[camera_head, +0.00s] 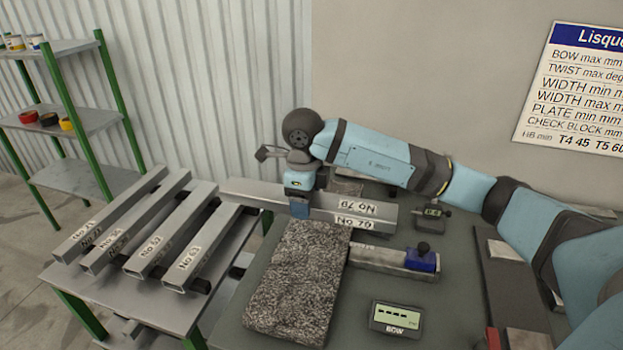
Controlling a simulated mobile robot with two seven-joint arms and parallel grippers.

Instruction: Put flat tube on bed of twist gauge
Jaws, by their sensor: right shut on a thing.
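My right gripper (300,208) points down and is shut on a long grey square tube (262,192) behind the speckled grey slab. The tube lies across the picture, with one label upside down on its upper face and one reading "No 70" on its near face. Its left end reaches past the green table's edge. I cannot tell whether the tube rests on something or hangs just above it. I cannot make out the twist gauge's bed for certain; the area behind the tube is partly hidden by my arm. My left gripper is out of view.
Several labelled tubes (190,250) lie on the left rack. The speckled slab (298,280) covers the front middle of the green table (365,290). A bar with a blue block (422,260), a "BOW" display (395,318) and a small dark device (432,218) stand right.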

